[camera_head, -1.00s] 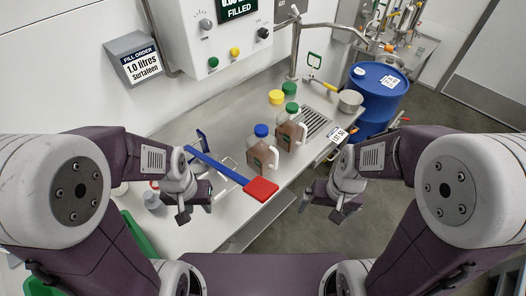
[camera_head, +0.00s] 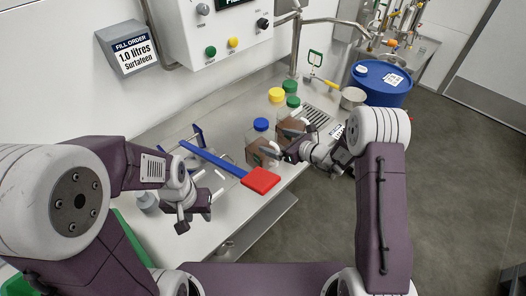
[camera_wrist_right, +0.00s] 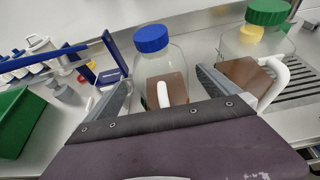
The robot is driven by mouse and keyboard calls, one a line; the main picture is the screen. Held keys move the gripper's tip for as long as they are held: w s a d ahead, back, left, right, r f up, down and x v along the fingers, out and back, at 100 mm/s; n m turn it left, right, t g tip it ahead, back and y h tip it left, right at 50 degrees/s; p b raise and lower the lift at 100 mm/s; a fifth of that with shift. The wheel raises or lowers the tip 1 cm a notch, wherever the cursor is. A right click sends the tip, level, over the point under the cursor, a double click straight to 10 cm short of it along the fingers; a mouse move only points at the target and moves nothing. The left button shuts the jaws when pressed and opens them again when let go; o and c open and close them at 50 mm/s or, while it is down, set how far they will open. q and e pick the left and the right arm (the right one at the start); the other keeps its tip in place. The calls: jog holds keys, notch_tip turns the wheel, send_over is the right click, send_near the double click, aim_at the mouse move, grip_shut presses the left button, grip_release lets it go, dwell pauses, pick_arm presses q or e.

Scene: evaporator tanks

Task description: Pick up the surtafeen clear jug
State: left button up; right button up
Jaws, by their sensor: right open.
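Two clear jugs with brown labels and white handles stand on the steel bench. One has a blue cap (camera_head: 261,124), the other a green cap (camera_head: 291,102); I cannot read their labels. My right gripper (camera_head: 277,145) is open and empty at the front of the jugs. In the right wrist view, the blue-capped jug (camera_wrist_right: 160,68) shows between the fingers, its handle facing me; I cannot tell whether they touch it. The green-capped jug (camera_wrist_right: 265,45) is just right of the right finger. My left gripper (camera_head: 194,212) is open and empty over the bench's near left.
A blue tool with a red paddle (camera_head: 261,180) lies left of the jugs. Yellow (camera_head: 276,94) and green caps sit behind. A metal pot (camera_head: 353,97), a drain grate (camera_wrist_right: 300,85) and a blue drum (camera_head: 377,85) are to the right. A green bin (camera_wrist_right: 22,125) is at left.

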aim_at(263, 136)
jog(key=x, duration=0.2)
jog(key=shift+w+a+f, duration=0.15)
jog(key=shift+w, duration=0.05)
jog(key=p+x, duration=0.1)
jog(key=x, duration=0.4)
jog(key=shift+a+f, duration=0.1)
jog(key=shift+s, duration=0.15)
jog(key=c, duration=1.6)
jog(key=shift+r, duration=0.2)
jog(key=shift+c, duration=0.8)
jog(key=shift+r, duration=0.1)
